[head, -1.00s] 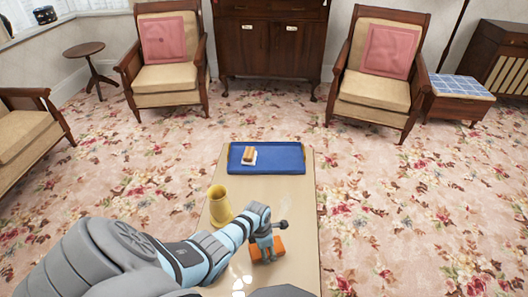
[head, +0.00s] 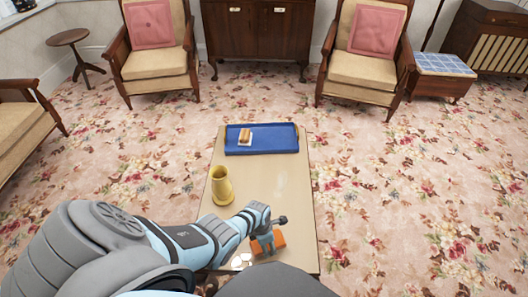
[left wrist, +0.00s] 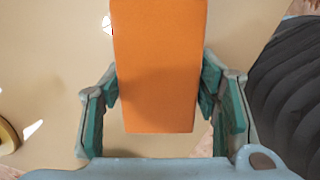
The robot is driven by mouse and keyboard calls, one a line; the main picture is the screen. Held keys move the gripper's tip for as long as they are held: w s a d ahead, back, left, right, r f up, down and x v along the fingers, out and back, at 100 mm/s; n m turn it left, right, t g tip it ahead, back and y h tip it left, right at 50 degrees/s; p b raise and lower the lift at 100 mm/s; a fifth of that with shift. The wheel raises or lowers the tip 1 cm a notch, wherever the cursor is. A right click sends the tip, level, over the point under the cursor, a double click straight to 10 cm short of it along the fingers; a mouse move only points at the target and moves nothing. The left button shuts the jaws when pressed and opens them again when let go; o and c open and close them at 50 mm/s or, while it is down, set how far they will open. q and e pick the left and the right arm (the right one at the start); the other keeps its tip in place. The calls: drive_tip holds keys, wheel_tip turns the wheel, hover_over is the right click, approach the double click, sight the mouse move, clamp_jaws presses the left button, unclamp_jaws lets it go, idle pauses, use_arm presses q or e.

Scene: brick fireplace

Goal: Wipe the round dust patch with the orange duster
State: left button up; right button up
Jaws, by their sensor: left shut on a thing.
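The orange duster (head: 279,239) is at the near end of the narrow beige table (head: 285,185). My left gripper (head: 265,243) is shut on it, with a finger on each side of the orange block in the left wrist view (left wrist: 157,70). I cannot tell whether the duster's underside touches the tabletop. I cannot make out a round dust patch for certain; pale white marks (head: 241,260) show on the table just left of the gripper, and they may be glare. My right gripper is not in view.
A blue tray (head: 280,140) holding a small brown-and-white item (head: 245,136) lies at the far end. The table between tray and duster is otherwise clear. Armchairs stand farther back.

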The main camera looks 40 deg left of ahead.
use_arm(q)
wheel_tip(320, 180, up, 3)
drive_tip(key=shift+w+a+p, duration=0.1)
drive_tip(key=shift+p, duration=0.3)
drive_tip(key=shift+w+r+p, duration=0.1)
drive_tip(key=shift+r+p, duration=0.6)
drive_tip(key=shift+p, duration=0.05)
wheel_tip(320, 180, up, 4)
drive_tip(key=p, duration=0.4)
